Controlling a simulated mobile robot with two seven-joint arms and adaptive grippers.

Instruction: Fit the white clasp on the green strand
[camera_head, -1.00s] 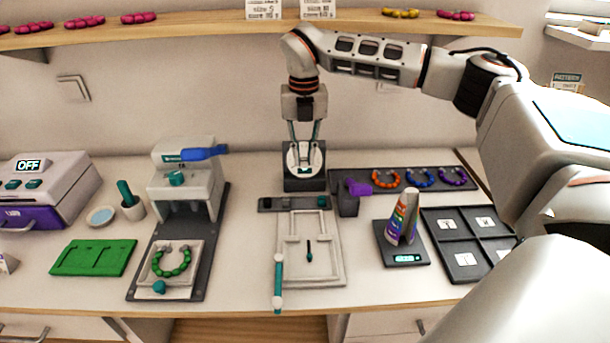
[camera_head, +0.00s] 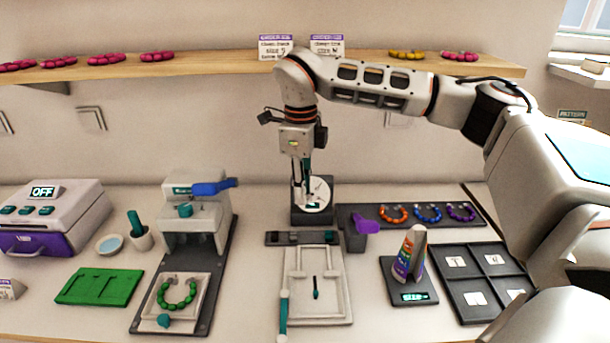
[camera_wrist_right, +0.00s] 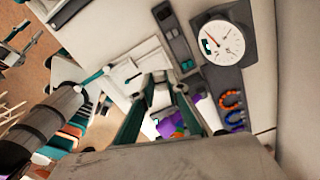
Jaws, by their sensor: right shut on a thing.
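The green strand (camera_head: 162,297) lies as an open loop, its gap toward the back, on the pale plate of the press (camera_head: 199,245) at left. My right gripper (camera_head: 303,198) points down in front of the round dial gauge, well to the right of and behind the strand. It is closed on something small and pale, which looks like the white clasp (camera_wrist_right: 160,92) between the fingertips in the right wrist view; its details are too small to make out. My left gripper is not in view.
The dial gauge (camera_head: 318,193) stands close behind my gripper. A narrow dark tray (camera_head: 318,238) and a pale framed board (camera_head: 335,314) lie in front. The press's blue lever (camera_head: 213,187) sticks out to the right. A purple-topped holder (camera_head: 355,240) stands at right.

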